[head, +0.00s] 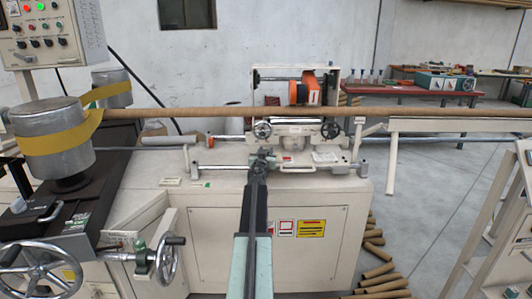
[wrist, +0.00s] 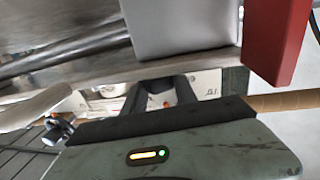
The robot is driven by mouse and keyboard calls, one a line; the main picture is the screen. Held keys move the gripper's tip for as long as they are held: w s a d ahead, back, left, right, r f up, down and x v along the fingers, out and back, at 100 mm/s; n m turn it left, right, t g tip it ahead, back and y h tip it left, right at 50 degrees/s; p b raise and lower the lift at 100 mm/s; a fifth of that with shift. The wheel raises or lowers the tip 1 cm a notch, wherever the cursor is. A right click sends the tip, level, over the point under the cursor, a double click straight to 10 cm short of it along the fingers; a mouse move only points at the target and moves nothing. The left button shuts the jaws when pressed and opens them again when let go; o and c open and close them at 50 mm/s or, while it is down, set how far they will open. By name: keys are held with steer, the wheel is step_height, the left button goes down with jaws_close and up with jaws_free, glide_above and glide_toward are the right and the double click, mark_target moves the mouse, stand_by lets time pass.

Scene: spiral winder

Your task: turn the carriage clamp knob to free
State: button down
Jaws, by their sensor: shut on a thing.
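The cream carriage (head: 323,157) sits on steel rails in the middle of the head view, below a long brown tube. My gripper (head: 263,153) reaches to the carriage's front left, below a small handwheel. Its dark jaws are closed at the front of the carriage. The clamp knob is hidden by the jaws, so its angle cannot be told. In the wrist view my gripper's black fingers (wrist: 160,84) point away over the cream machine, and what lies between them is not clear.
The brown tube (head: 190,113) runs across above the carriage. Handwheels (head: 262,130) and (head: 331,130) and an orange cutting unit (head: 299,90) stand close above my gripper. A grey block (wrist: 180,25) and red block (wrist: 278,40) loom near the wrist camera. Cardboard tubes (head: 380,270) lie on the floor.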

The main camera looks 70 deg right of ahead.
mark_target(279, 165)
steer(key=n+t+y, duration=0.2)
steer(key=n+t, duration=0.1)
steer(key=t, duration=0.1)
steer(key=n+t+y, duration=0.2)
steer(key=n+t, duration=0.1)
steer(key=t, duration=0.1)
steer(key=shift+s+d+t+y, duration=0.1)
steer(key=shift+d+t+y, duration=0.1)
steer(key=shift+t+y, duration=0.15)
steer(key=n+t+y, duration=0.3)
steer(key=y, duration=0.1)
steer(key=shift+n, duration=0.4)
steer(key=shift+a+n+t+y, duration=0.15)
steer(key=shift+n+t+y, duration=0.35)
steer(key=shift+y, duration=0.25)
steer(key=c, duration=1)
jaws_free()
steer(key=shift+o, duration=0.2)
steer(key=v, duration=0.7)
steer(key=shift+s+a, duration=0.15)
steer(key=shift+s, duration=0.1)
